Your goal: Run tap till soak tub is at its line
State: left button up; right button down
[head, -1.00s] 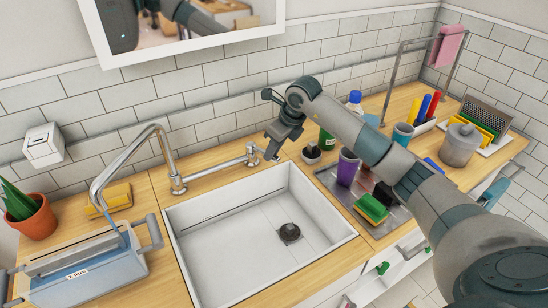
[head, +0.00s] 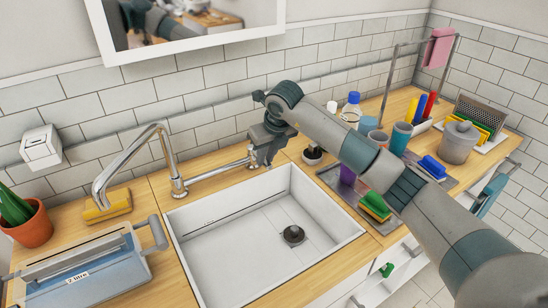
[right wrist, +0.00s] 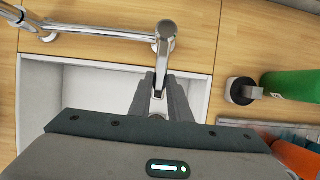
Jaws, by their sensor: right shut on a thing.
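The soak tub (head: 128,268), clear blue with grey handles and a "2 litre" label, stands left of the sink under the chrome tap spout (head: 103,180). It holds bluish water; I cannot make out its level against a line. No stream shows below the spout. The tap's lever (right wrist: 165,32) is at the right end of its chrome bar, behind the sink. My right gripper (head: 262,164) is shut on the lever; in the right wrist view its fingers (right wrist: 161,92) are around the lever's near end. My left gripper is out of view.
The white sink (head: 225,240) is empty but for a dark plug (head: 293,234). A yellow sponge (head: 107,205) and a potted plant (head: 31,225) are near the tub. Right of the sink are a green-yellow sponge (head: 375,206), cups and a green bottle (right wrist: 290,86).

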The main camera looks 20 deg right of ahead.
jog(key=c, duration=1.6)
grip_release()
jog(key=shift+c, duration=0.2)
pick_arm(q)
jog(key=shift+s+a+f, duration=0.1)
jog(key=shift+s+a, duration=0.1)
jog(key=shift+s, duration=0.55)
